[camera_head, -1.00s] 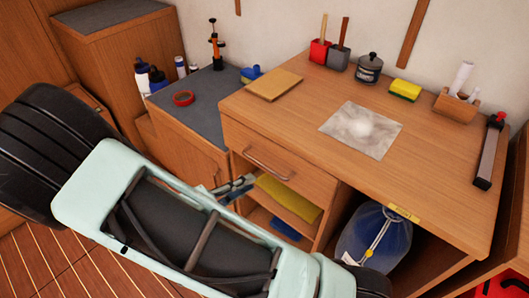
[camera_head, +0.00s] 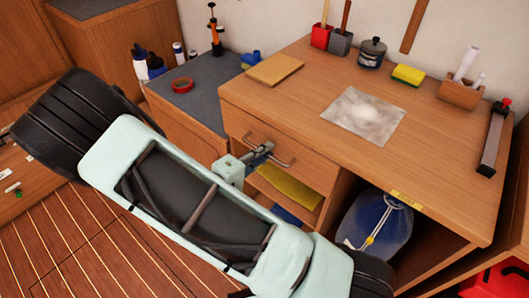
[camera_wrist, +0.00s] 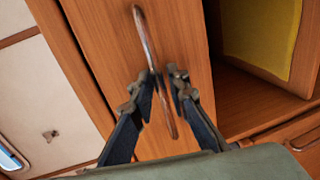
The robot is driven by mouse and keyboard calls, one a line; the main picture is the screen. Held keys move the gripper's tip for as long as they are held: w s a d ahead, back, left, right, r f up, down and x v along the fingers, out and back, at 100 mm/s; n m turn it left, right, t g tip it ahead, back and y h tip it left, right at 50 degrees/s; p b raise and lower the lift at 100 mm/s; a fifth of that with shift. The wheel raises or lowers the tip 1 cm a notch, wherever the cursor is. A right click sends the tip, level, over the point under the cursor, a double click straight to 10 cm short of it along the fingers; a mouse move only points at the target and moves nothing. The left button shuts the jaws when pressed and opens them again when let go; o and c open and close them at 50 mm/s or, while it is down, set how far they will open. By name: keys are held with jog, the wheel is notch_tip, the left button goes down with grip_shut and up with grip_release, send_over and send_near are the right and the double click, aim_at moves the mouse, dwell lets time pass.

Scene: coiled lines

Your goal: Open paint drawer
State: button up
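The wooden drawer front (camera_head: 300,168) sits under the left part of the desk top and looks shut, flush with the desk. Its curved metal bar handle (camera_head: 284,161) crosses the front. My gripper (camera_head: 263,152) is at the left-middle of this handle. In the wrist view, the handle (camera_wrist: 141,28) runs almost upright over the drawer front (camera_wrist: 105,45). The two dark fingers of my gripper (camera_wrist: 161,82) stand apart, one on each side of the bar. I cannot tell if either finger touches it.
Below the drawer is an open shelf with a yellow item (camera_head: 290,187). A blue bag (camera_head: 375,228) fills the opening to the right. The desk top (camera_head: 300,100) holds a sponge (camera_head: 408,75), a board (camera_head: 274,69) and tool cups. A lower grey counter (camera_head: 205,98) adjoins left.

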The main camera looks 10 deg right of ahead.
jog(key=shift+c, duration=0.6)
grip_shut()
jog(key=shift+a, duration=0.1)
jog(key=f+b+v, duration=0.1)
jog(key=f+v, duration=0.2)
jog(key=v, duration=1.1)
jog(key=a+f+b+v, duration=0.1)
jog(key=f+b+v, duration=0.1)
jog(key=v, duration=1.3)
jog(key=shift+s+a+f, duration=0.3)
jog(key=shift+s+f, duration=0.2)
jog(key=shift+s, duration=0.1)
jog(key=shift+o, duration=0.6)
grip_release()
